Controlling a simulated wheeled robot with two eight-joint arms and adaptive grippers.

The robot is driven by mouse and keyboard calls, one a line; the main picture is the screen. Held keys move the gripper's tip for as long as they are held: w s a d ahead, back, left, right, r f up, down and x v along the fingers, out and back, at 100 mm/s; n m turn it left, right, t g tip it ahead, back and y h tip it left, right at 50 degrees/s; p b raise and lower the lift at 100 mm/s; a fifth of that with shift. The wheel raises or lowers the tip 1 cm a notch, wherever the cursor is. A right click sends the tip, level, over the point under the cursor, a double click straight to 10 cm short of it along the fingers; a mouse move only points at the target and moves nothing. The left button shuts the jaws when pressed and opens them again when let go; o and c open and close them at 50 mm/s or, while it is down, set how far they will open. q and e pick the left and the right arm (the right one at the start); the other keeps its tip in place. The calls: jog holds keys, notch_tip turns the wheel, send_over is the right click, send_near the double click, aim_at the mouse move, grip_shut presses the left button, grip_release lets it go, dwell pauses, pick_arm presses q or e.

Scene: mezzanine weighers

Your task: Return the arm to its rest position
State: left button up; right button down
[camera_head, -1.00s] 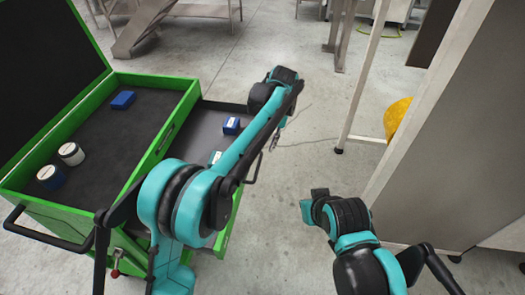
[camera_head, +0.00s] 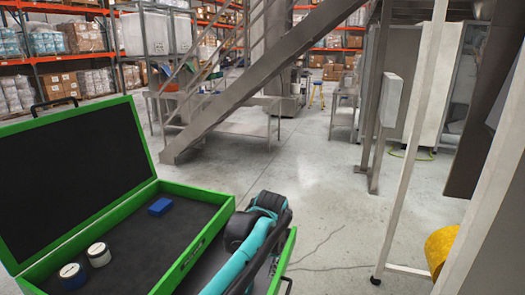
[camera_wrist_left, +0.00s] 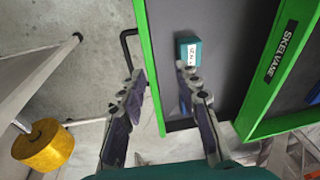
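My left arm (camera_head: 250,245) reaches over the right side of the green tool chest (camera_head: 222,222) in the head view; its fingertips are hidden there. In the left wrist view my left gripper (camera_wrist_left: 163,76) has its two fingers spread apart, with nothing held between them. The fingers are over the chest's open drawer, whose green edge (camera_wrist_left: 150,60) passes between them. A small teal box (camera_wrist_left: 188,52) with a white label lies in the drawer, just beyond the right finger. A blue thing is partly hidden behind that finger. My right gripper is in neither current view.
The chest's top tray holds a blue box (camera_head: 160,207) and two white-lidded jars (camera_head: 98,255) (camera_head: 72,275). The black lid (camera_head: 75,175) stands open. A yellow roll (camera_head: 440,250) and white post (camera_head: 410,150) are at right.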

pick_arm(q)
jog(key=s+a+r+n+t, duration=0.1)
jog(key=s+a+t, duration=0.1)
jog(key=s+a, duration=0.95)
jog(key=s+a+f+n+t, duration=0.2)
jog(key=s+a+f, duration=0.4)
jog(key=s, duration=0.3)
jog(key=shift+s+a+t+h, duration=0.35)
jog(key=shift+t+h, duration=0.05)
jog(key=shift+t, duration=0.2)
